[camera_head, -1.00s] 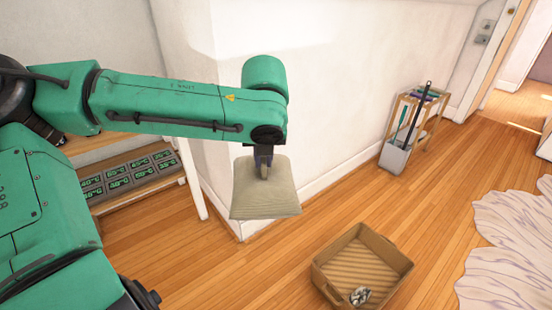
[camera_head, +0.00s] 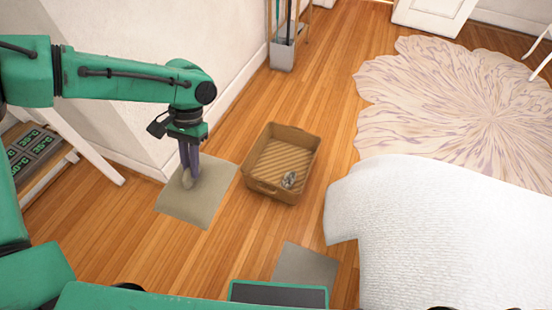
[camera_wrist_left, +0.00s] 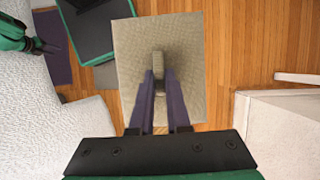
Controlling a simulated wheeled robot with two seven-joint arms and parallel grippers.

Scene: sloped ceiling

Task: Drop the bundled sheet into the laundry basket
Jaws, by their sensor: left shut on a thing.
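The bundled sheet (camera_head: 208,200) is a grey-beige square with a raised knob in its middle. My left gripper (camera_head: 188,170) is shut on that knob, pointing down. The wrist view shows its fingers (camera_wrist_left: 159,88) pinching the knob of the sheet (camera_wrist_left: 185,45). The sheet is to the left of the laundry basket (camera_head: 262,187), not over it; its height above the floor is hard to judge. The basket is tan, open-topped and stands on the floor. My right gripper (camera_wrist_left: 48,46) shows small at the wrist view's upper left; its jaws are unclear.
A small silvery object (camera_head: 289,179) lies in the basket. A white bed (camera_head: 440,225) is at right, with a pale patterned rug (camera_head: 460,90) behind it. A white wall corner (camera_head: 150,130) is close to my left arm. A grey mat (camera_head: 306,266) lies in front.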

